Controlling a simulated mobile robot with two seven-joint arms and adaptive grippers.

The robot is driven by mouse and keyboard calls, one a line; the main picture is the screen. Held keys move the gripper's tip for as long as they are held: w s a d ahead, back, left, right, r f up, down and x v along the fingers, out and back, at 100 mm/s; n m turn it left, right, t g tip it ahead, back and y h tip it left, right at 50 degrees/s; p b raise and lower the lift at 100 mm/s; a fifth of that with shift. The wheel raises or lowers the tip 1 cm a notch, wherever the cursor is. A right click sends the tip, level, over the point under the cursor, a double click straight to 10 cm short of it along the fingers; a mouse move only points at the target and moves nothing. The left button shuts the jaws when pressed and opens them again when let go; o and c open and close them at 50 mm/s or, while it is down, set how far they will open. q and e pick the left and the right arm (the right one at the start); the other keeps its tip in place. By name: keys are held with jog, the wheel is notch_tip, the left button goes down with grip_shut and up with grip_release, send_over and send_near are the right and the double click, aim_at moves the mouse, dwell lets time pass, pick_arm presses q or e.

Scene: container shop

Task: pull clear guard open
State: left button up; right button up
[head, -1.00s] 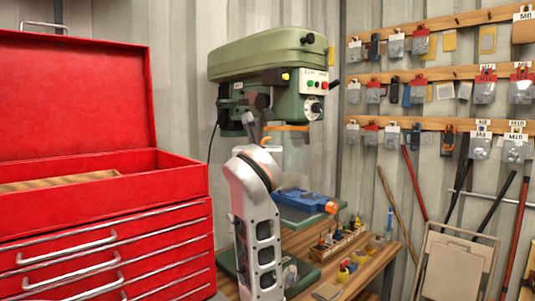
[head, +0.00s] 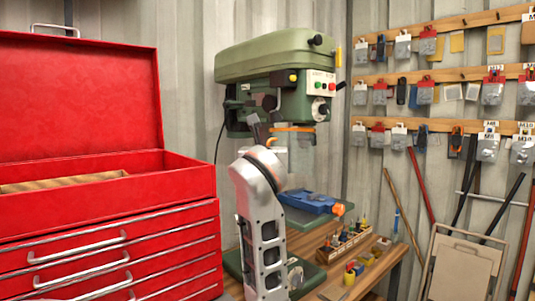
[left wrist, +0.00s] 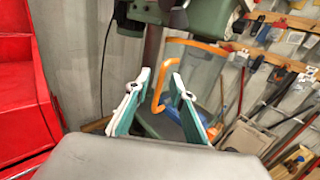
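The green drill press (head: 270,58) stands behind my arm. Its clear guard (head: 302,165) hangs below the head, with an orange top edge (head: 292,129). In the left wrist view the guard is a see-through panel (left wrist: 198,72) with an orange frame (left wrist: 158,92). My left gripper (left wrist: 160,90) is open, its two teal-and-white fingers spread apart. The orange frame's near side shows between the fingers; I cannot tell whether they touch it. In the head view my arm hides most of the left gripper. My right gripper is in neither view.
A red tool chest (head: 110,235) with its lid up stands at the left. A blue vise (head: 308,201) sits on the drill table below the guard. A wooden tool rack (head: 343,243) is on the bench. A folded chair (head: 462,265) leans at the right.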

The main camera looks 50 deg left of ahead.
pick_arm(q)
jog(key=v, duration=0.7)
jog(key=shift+s+d, duration=0.1)
jog(key=shift+s, duration=0.05)
dwell(0.3)
